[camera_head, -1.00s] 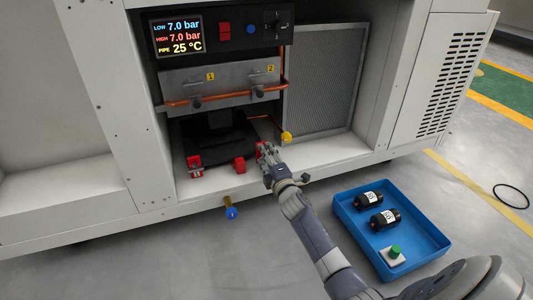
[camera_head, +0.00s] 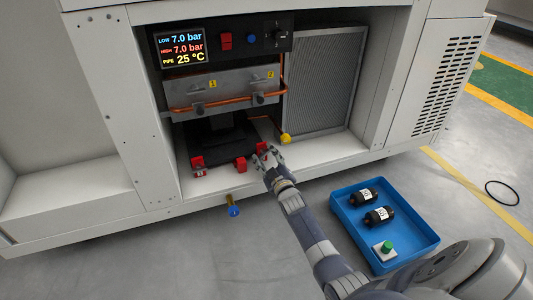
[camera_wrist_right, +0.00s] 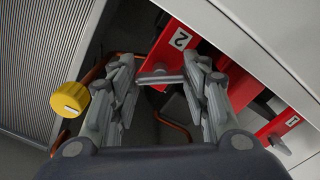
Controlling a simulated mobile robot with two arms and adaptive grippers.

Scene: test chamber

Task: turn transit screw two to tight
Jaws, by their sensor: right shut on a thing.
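Transit screw two has a red bracket marked 2 (camera_wrist_right: 178,42), and a grey bar handle (camera_wrist_right: 160,79) shows between my fingers in the right wrist view. In the head view the red bracket (camera_head: 262,147) is at the right front of the black unit, partly hidden by my gripper. My right gripper (camera_head: 267,156) is shut on the handle; its fingers (camera_wrist_right: 164,88) stand on either side of it in the wrist view. How far the screw is turned cannot be told. My left gripper is not in view.
A red bracket marked 1 (camera_wrist_right: 277,130) and a yellow knob (camera_wrist_right: 70,100) are close by; the knob also shows in the head view (camera_head: 285,139). A blue-capped valve (camera_head: 234,210) sticks out in front. A blue tray (camera_head: 423,252) holds black cylinders and a green button.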

